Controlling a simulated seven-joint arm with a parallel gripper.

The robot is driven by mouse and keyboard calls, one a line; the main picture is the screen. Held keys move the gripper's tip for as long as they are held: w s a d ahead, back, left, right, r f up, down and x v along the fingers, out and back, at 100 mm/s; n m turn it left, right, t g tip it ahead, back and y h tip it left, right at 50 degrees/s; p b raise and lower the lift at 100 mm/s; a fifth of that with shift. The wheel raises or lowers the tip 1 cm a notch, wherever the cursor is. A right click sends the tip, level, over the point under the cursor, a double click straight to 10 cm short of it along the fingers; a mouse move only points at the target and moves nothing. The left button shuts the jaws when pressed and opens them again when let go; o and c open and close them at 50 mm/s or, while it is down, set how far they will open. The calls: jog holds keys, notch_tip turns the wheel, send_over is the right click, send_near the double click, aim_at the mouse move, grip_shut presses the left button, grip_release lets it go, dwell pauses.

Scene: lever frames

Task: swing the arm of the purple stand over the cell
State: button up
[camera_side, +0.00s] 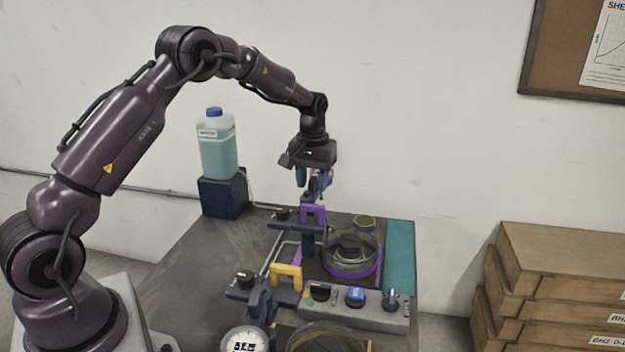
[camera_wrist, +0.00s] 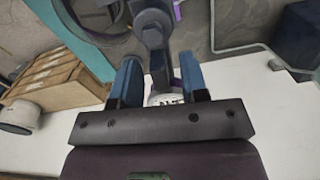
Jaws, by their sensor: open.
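The purple stand (camera_side: 308,243) is a dark post with a purple handle (camera_side: 313,214) near its top and a dark arm (camera_side: 285,222) reaching to the left in the side view. The cell (camera_side: 350,253), a clear round dish with a purple rim and a dark piece inside, sits just right of the post. My gripper (camera_side: 313,186) points down, open, directly above the purple handle. In the wrist view the gripper (camera_wrist: 160,78) has its blue fingers apart, with a dark bar with a round boss (camera_wrist: 153,28) between and beyond them. Whether they touch it I cannot tell.
A similar stand with a yellow handle (camera_side: 287,276) and a dial gauge (camera_side: 245,342) are nearer the camera. A grey control box (camera_side: 360,310) lies in front of the cell. A bottle (camera_side: 217,148) stands on a dark block behind left. The bench's left side is clear.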

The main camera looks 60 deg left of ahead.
grip_shut()
jog(key=shift+s+d+m, duration=0.1)
jog(key=shift+d+m, duration=0.65)
jog(key=shift+m, duration=2.05)
jog(key=shift+w+d+m, duration=0.1)
jog(key=shift+d+m, duration=0.6)
jog(key=shift+m, duration=2.1)
jog(key=shift+s+d+m, duration=0.1)
jog(key=shift+d+m, duration=0.65)
jog(key=shift+m, duration=2.05)
grip_release()
